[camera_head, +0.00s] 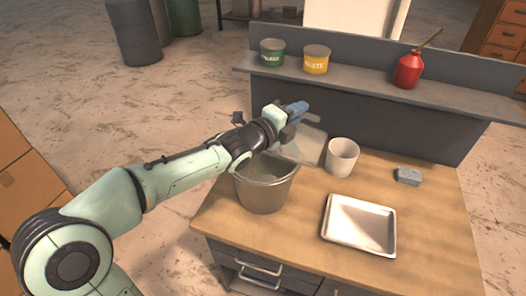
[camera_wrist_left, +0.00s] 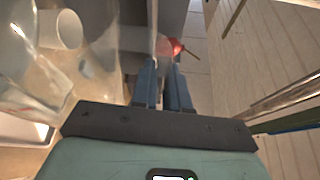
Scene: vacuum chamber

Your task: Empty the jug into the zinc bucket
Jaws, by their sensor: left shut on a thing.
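The zinc bucket (camera_head: 264,190) stands on the left part of the wooden workbench top. My left gripper (camera_head: 297,110) is above and behind the bucket, with blue fingers shut on the jug. The clear jug (camera_head: 307,147) is held tilted, its body near the bucket's right rim and partly hidden by my left wrist. In the left wrist view the jug (camera_wrist_left: 100,70) fills the left side beside the fingers (camera_wrist_left: 164,88). I cannot tell whether liquid is in it or flowing. My right gripper is not in view.
A white cup (camera_head: 342,157) stands close right of the jug. A white tray (camera_head: 359,226) and a grey block (camera_head: 408,176) lie further right. A shelf (camera_head: 380,82) behind holds a green tin (camera_head: 272,53), a yellow tin (camera_head: 316,60) and a red oil can (camera_head: 408,71).

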